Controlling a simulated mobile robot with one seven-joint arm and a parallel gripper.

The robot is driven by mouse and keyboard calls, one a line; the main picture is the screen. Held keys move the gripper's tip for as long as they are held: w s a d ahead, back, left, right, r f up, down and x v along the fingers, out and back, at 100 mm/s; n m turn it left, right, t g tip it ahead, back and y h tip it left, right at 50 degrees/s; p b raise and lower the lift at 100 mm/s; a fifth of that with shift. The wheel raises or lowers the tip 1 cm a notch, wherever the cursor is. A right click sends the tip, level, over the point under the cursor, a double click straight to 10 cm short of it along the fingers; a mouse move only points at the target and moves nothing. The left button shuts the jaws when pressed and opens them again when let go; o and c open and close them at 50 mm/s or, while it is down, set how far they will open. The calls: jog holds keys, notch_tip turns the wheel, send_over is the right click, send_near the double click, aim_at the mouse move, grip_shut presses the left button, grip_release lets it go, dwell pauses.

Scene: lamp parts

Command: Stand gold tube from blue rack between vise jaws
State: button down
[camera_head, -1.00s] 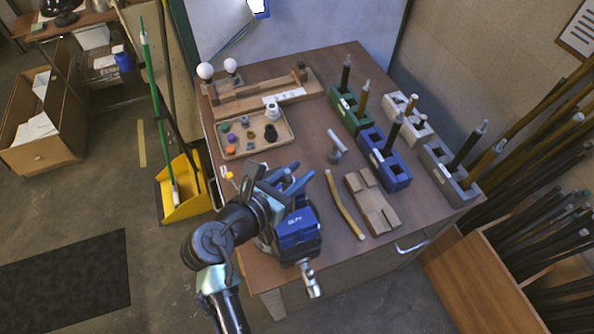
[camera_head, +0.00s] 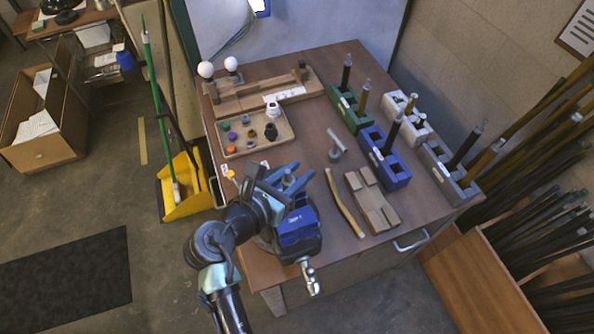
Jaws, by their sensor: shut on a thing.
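My gripper (camera_head: 284,181) is over the blue vise (camera_head: 300,231) at the table's front left. It is shut on a slim upright part, whose small grey tip (camera_head: 288,176) shows between the fingers. I take this part for the gold tube, but its body is hidden by the gripper and vise. The jaws' contact with it cannot be seen.
A curved yellow rod (camera_head: 344,203) and a wooden block (camera_head: 371,202) lie right of the vise. Green (camera_head: 348,112) and grey (camera_head: 446,172) racks hold upright tubes. A tray (camera_head: 235,153) of small coloured parts is behind my gripper. A small metal stand (camera_head: 336,146) is mid-table.

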jog(key=shift+f, duration=0.45)
dwell(0.3)
jog(key=c, duration=0.5)
grip_release()
jog(key=shift+c, duration=0.2)
jog(key=b+v, duration=0.1)
jog(key=v, duration=1.2)
jog(key=shift+b, duration=0.35)
